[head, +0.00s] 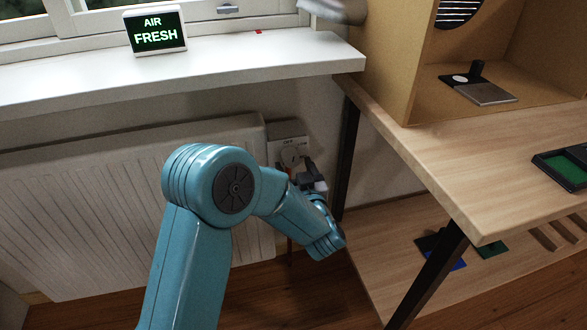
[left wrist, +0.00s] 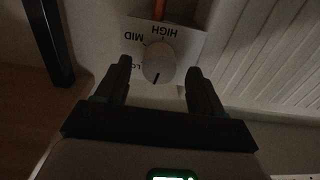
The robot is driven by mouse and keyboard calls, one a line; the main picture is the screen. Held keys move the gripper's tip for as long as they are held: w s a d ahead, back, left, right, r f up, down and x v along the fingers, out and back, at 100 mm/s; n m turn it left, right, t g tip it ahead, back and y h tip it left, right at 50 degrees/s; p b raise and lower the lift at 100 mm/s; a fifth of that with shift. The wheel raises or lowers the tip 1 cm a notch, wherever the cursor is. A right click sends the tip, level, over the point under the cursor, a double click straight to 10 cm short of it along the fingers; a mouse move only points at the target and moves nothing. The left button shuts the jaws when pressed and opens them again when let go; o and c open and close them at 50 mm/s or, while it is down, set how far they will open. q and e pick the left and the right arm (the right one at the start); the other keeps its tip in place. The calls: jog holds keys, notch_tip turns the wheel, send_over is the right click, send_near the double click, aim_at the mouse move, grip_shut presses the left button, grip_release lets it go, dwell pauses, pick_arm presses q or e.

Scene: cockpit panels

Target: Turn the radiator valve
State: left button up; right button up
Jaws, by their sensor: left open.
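The radiator valve is a round pale knob (left wrist: 158,60) with a short dark mark at its lower edge in the left wrist view. It sits on a light plate (left wrist: 190,40) with upside-down LOW, MID and HIGH lettering. In the left wrist view my left gripper (left wrist: 159,70) is open, one finger on each side of the knob with gaps; I cannot tell the depth. My right gripper is not seen.
A white windowsill (head: 220,65) with an AIR FRESH sign (head: 155,31) overhangs the radiator. A wooden table (head: 440,170) with a dark leg (head: 347,150) stands close to the right of the valve. A lower shelf (head: 390,240) carries small coloured items.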

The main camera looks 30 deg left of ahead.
pick_arm(q)
jog(key=shift+x, duration=0.8)
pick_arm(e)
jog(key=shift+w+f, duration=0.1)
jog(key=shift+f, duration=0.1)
pick_arm(q)
jog(key=c, duration=1.1)
jog(key=shift+o, duration=0.2)
jog(key=shift+f+n+b, duration=0.2)
jog(key=shift+n+b, duration=0.3)
jog(key=shift+b, duration=0.2)
jog(key=shift+w+r+n, duration=0.1)
jog(key=shift+r+n, duration=0.05)
jog(key=shift+n, duration=0.35)
jog(key=o, duration=1.1)
jog(key=shift+c, duration=0.2)
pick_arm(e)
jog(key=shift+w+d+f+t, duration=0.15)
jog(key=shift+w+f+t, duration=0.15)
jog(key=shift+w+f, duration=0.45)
pick_arm(q)
jog(key=shift+d, duration=0.15)
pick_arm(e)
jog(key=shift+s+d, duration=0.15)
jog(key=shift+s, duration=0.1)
